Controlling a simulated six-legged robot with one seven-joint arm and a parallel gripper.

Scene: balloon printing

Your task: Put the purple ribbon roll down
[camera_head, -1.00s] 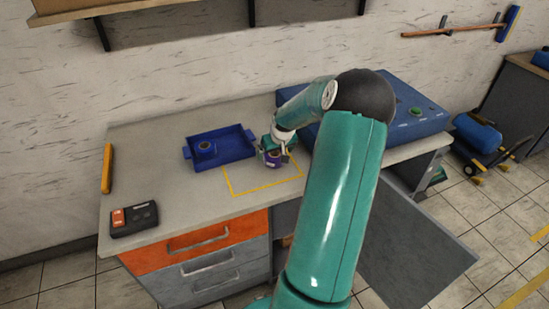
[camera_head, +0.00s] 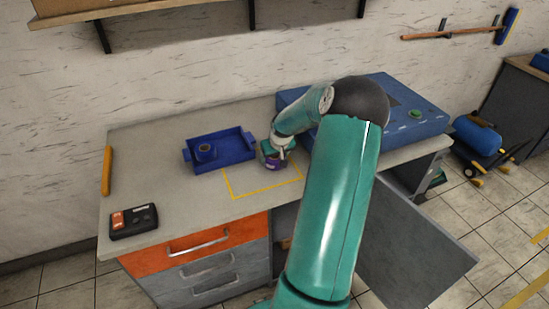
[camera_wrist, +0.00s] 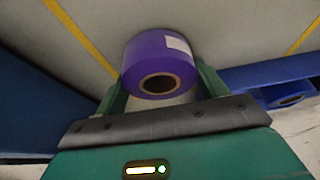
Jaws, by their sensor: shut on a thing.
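The purple ribbon roll (camera_wrist: 150,55) is upright between the two fingers of my gripper (camera_wrist: 160,88) in the wrist view. It has a dark hollow core and a pale label on its side. In the head view the roll (camera_head: 274,164) is at or just above the grey bench top, near the upper right of a yellow taped outline (camera_head: 233,196). My gripper (camera_head: 275,155) is shut on it and partly covers it. I cannot tell whether the roll touches the bench.
A blue tray (camera_head: 229,163) holding a dark blue roll (camera_head: 206,151) stands left of my gripper. A large blue machine (camera_head: 400,118) is to the right. A black box with an orange switch (camera_head: 134,221) lies at front left. The bench inside the yellow outline is mostly clear.

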